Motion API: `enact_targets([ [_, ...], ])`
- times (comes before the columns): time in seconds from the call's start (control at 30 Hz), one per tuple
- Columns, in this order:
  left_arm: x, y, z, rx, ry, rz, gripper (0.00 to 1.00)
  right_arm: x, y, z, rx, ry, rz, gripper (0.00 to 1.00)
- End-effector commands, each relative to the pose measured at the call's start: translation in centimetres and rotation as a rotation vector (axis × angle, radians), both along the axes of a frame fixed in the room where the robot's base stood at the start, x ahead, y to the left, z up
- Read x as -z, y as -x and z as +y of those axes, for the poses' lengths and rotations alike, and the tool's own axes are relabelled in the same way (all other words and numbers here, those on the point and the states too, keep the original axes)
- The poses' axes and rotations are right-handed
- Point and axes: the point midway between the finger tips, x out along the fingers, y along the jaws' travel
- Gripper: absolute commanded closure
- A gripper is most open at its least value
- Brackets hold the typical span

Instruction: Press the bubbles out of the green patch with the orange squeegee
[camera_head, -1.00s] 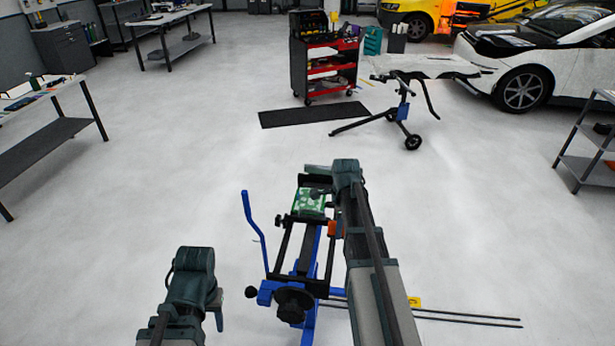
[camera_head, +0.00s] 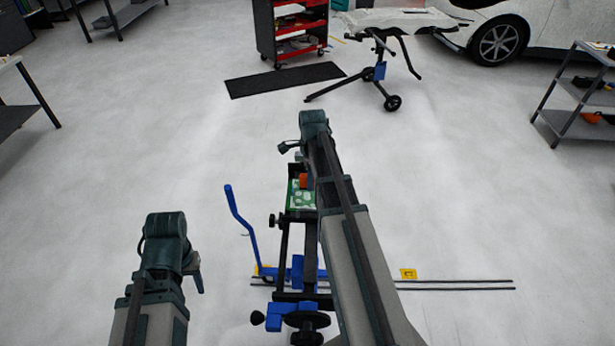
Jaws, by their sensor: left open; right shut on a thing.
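The green patch (camera_head: 301,198) with pale bubble blotches lies on a dark panel held by a blue and black stand. The orange squeegee (camera_head: 304,181) shows as a small orange piece over the far part of the patch. My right gripper (camera_head: 291,148) is shut on the squeegee, at the far end of the panel. My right arm hides the right side of the patch and much of the squeegee, so I cannot tell whether its edge touches the patch. My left gripper (camera_head: 196,272) is open and empty, low on the left, apart from the stand.
Dark rails (camera_head: 455,284) and a yellow marker (camera_head: 408,274) lie on the floor at right. A black mat (camera_head: 284,80), red tool cart (camera_head: 290,30) and another stand (camera_head: 380,75) are farther off.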

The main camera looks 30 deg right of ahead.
Motion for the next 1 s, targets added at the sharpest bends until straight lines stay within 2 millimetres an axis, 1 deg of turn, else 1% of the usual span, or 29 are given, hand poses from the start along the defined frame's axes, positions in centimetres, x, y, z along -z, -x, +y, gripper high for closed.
enact_targets([
  [0.27,1.4,0.0,0.0,0.0,0.0,0.0,0.5,1.4,0.0,0.0,0.0,0.0,0.0,1.0],
  [0.7,5.9,0.0,0.0,-0.001,0.0,0.0,0.5,5.9,-0.1,0.1,0.0,0.0,0.0,1.0],
  [0.83,6.5,0.0,0.0,-0.001,0.0,0.0,0.5,6.5,-0.1,0.1,0.0,0.0,0.0,1.0],
  [1.0,6.5,0.0,0.0,-0.001,0.0,0.0,0.5,6.5,-0.1,0.1,0.0,0.0,0.0,1.0],
])
